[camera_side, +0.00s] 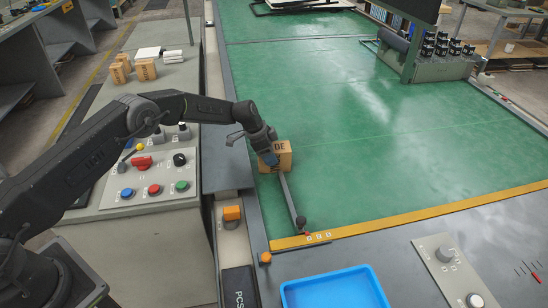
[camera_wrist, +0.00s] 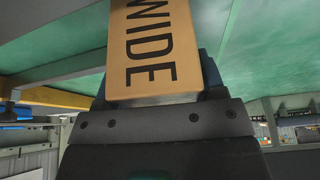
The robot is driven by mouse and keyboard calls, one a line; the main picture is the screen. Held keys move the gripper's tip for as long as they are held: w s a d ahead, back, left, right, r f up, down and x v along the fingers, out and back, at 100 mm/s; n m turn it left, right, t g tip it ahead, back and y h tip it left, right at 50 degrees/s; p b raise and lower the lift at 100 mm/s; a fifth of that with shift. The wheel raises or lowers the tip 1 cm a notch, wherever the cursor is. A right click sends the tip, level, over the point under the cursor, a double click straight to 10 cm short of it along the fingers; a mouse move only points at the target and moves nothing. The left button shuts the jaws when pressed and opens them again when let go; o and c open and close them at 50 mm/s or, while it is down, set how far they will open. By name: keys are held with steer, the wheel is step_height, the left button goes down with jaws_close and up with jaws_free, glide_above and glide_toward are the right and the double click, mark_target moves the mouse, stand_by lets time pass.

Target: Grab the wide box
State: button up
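The wide box (camera_side: 284,157) is a tan carton with dark lettering, at the near left part of the green surface in the side view. In the wrist view, the box (camera_wrist: 158,50) reads "WIDE" and fills the space between my fingers. My gripper (camera_side: 268,158) is at the left side of the box, its fingers partly hidden by it. In the wrist view, the dark fingers of my gripper (camera_wrist: 158,90) show close along both box edges. Whether they press on it I cannot tell. Whether the box rests on the surface is also unclear.
A blue tray (camera_side: 335,290) is at the near edge. Several small boxes (camera_side: 145,70) sit on the left bench beyond the button panel (camera_side: 150,180). The green surface (camera_side: 390,150) is clear to the right.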

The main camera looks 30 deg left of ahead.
steer(key=c, duration=0.4)
steer(key=shift+c, duration=0.4)
steer(key=shift+r, duration=0.2)
